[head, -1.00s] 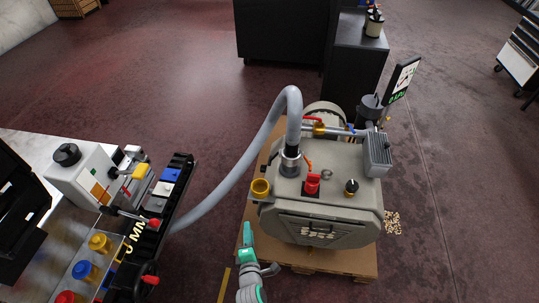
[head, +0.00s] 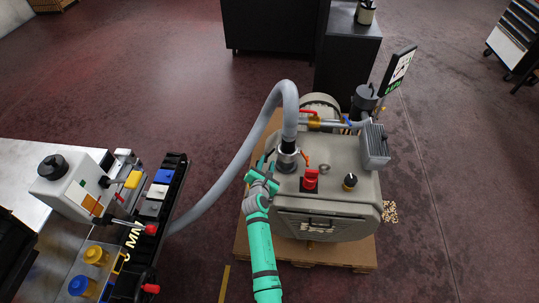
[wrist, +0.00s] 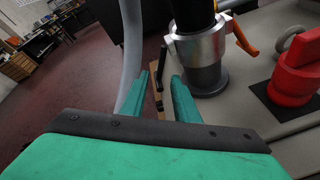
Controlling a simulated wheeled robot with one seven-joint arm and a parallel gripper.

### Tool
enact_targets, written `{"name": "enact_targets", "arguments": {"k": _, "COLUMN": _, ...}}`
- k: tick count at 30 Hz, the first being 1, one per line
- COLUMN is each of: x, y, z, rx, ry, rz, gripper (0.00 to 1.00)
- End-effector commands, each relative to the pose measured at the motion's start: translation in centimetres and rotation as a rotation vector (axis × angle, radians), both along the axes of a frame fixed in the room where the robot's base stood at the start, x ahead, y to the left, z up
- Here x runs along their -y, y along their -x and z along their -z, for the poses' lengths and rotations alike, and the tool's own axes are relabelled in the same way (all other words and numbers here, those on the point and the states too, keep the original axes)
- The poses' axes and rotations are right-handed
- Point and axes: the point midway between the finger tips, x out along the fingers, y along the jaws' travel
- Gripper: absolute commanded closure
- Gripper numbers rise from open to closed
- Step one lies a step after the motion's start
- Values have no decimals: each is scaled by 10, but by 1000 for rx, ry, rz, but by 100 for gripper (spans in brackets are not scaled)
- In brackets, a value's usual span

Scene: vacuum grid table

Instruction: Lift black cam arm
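The black cam arm (wrist: 161,72) hangs down on the left side of the silver hose coupling (wrist: 200,45). In the wrist view it shows between the two teal fingertips of my gripper (wrist: 160,82). My gripper is open, with a gap on both sides of the arm; I cannot tell how deep the arm sits between the fingers. An orange cam arm (wrist: 243,38) sticks out on the coupling's right side. In the head view my gripper (head: 266,166) is just left of the coupling (head: 288,158), and the black cam arm is too small to make out there.
A grey hose (head: 247,150) arcs from the coupling to the left. A red knob (head: 310,180) and a black knob (head: 350,181) stand on the pump (head: 335,226). A table with valves and a white box (head: 72,185) is at left. Floor lies between.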

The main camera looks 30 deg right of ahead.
Motion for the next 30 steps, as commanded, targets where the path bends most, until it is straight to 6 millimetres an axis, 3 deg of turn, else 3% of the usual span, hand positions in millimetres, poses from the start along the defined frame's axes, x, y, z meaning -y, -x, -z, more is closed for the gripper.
{"name": "enact_targets", "arguments": {"k": 12, "x": 35, "y": -43, "z": 19, "rx": 1, "ry": 0, "rz": 2, "gripper": 72}}
{"name": "enact_targets", "arguments": {"k": 27, "x": 44, "y": -49, "z": 23, "rx": 1, "ry": -2, "rz": 6, "gripper": 72}}
{"name": "enact_targets", "arguments": {"k": 30, "x": 44, "y": -49, "z": 23, "rx": 1, "ry": -1, "rz": 4, "gripper": 94}}
